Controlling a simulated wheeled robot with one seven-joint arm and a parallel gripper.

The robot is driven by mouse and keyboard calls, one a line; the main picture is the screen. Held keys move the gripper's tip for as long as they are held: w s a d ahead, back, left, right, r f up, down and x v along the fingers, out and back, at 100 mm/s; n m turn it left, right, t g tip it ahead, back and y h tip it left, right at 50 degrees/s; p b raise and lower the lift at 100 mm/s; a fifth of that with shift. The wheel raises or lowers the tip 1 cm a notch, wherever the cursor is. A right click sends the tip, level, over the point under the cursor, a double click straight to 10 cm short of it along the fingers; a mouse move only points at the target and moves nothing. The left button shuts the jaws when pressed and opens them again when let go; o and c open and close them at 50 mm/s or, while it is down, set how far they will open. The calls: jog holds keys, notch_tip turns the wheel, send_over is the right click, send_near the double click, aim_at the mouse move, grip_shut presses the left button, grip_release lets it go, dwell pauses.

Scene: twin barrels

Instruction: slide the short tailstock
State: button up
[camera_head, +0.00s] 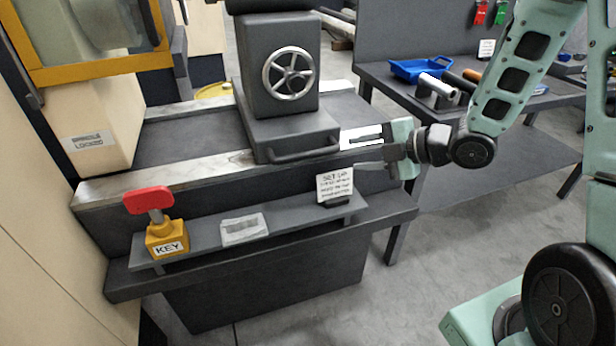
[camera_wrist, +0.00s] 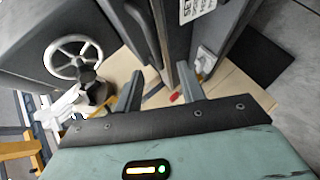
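The tailstock (camera_head: 279,75) is a dark grey block with a silver handwheel (camera_head: 290,72). It stands upright on the machine bed, with a bar handle (camera_head: 305,150) low on its front. The top of the tailstock is cut off by the frame edge. My gripper (camera_head: 368,150) is just right of the handle, its fingers pointing left, apart from the tailstock. In the wrist view the two fingers (camera_wrist: 160,70) are spread with nothing seen held between them. The handwheel also shows there (camera_wrist: 74,58), left of the fingers.
The bed's pale rail (camera_head: 170,172) runs left to a "spindle locked" housing. A front shelf (camera_head: 195,240) carries a red key in a yellow block (camera_head: 166,238) and a card sign (camera_head: 335,184). A bench at right holds a blue tray (camera_head: 418,69) and cylinders.

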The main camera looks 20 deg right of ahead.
aim_at(315, 156)
jog(key=s+d+f+n+t+y+b, duration=0.2)
jog(key=d+f+n+y+b, duration=0.1)
jog(key=d, duration=0.1)
jog(key=x, duration=1.1)
jog(key=a+p+x, duration=0.1)
jog(key=x, duration=0.5)
jog(key=shift+s+r, duration=0.35)
jog(key=shift+r, duration=0.05)
grip_shut()
